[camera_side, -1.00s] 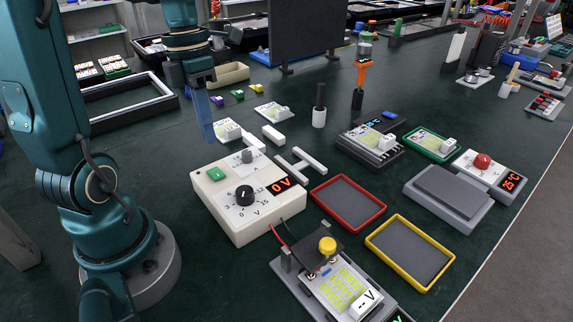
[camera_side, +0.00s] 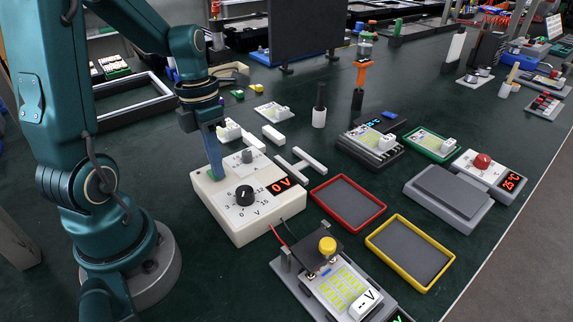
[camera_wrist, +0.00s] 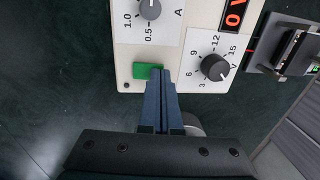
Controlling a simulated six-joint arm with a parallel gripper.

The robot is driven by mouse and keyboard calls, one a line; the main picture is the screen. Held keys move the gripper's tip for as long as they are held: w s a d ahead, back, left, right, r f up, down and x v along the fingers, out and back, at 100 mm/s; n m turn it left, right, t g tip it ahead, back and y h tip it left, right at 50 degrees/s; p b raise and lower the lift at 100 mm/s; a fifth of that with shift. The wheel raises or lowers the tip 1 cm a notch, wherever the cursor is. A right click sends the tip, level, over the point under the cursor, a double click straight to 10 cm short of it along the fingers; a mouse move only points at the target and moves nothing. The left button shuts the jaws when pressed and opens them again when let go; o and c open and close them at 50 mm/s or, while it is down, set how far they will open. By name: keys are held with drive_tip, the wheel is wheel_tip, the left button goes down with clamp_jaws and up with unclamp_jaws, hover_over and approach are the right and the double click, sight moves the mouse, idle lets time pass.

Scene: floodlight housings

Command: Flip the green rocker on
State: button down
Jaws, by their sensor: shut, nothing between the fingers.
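The white power supply box (camera_side: 238,224) stands on the dark green table, with a black voltage knob (camera_side: 244,195), a smaller grey knob (camera_side: 247,156) and a red display (camera_side: 280,185) reading 0 V. The green rocker (camera_wrist: 147,71) shows in the wrist view at the box's corner, partly covered by my fingers. My gripper (camera_side: 217,176) is shut and empty, pointing down over that corner. In the wrist view the blue fingertips (camera_wrist: 160,72) overlap the rocker's edge. I cannot tell whether they touch it. The side view hides most of the rocker behind the fingers.
A red-rimmed tray (camera_side: 368,220) and a yellow-rimmed tray (camera_side: 445,265) lie to the right. A panel device with a yellow button (camera_side: 327,246) stands in front, wired to the box. White bars (camera_side: 310,161) lie behind the box.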

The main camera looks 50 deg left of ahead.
drive_tip(key=shift+a+f, duration=0.1)
idle(0.3)
drive_tip(key=shift+a+r, duration=0.2)
drive_tip(key=shift+a, duration=0.4)
drive_tip(key=shift+r, duration=0.1)
wheel_tip(320, 180, up, 14)
drive_tip(key=d, duration=0.1)
drive_tip(key=shift+d, duration=0.35)
